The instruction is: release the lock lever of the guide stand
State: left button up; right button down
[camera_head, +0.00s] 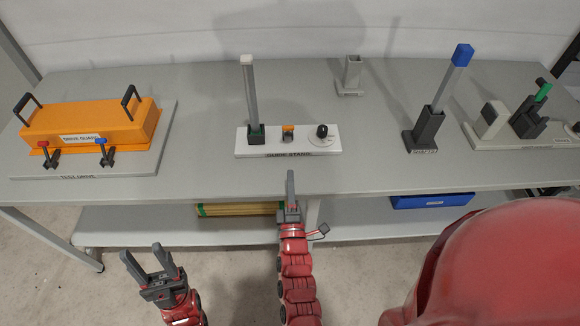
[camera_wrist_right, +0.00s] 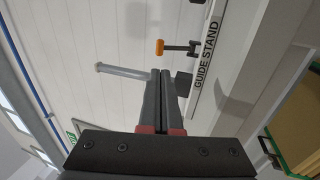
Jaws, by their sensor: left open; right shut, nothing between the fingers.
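The guide stand's white base (camera_head: 245,149) lies near the middle of the table's front half. It carries a tall grey post (camera_head: 250,90) at its left, a small orange-topped lever (camera_head: 288,131) in the middle and a black knob (camera_head: 322,130) on a round dial at right. The right wrist view shows the orange lever (camera_wrist_right: 160,47) and the post (camera_wrist_right: 122,71) beyond my fingers. My right gripper (camera_head: 290,176) is shut and empty at the table's front edge, before the stand and apart from the lever. My left gripper (camera_head: 146,250) is open and empty, left and in front of the table.
An orange case (camera_head: 85,128) with black handles and two clamps sits on a plate at left. A dark holder with a blue-tipped post (camera_head: 440,90) and another fixture (camera_head: 528,115) stand at right. A grey socket (camera_head: 350,75) stands behind. A blue bin (camera_head: 432,201) is on the lower shelf.

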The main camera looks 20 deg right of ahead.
jog(key=p, duration=0.4)
send_near(289, 130)
jog(key=x, duration=0.5)
jog(key=shift+a, duration=0.1)
jog(key=shift+w+d+p, duration=0.25)
jog(key=shift+w+p, duration=0.05)
jog(key=shift+w, duration=0.6)
jog(key=shift+r, duration=0.2)
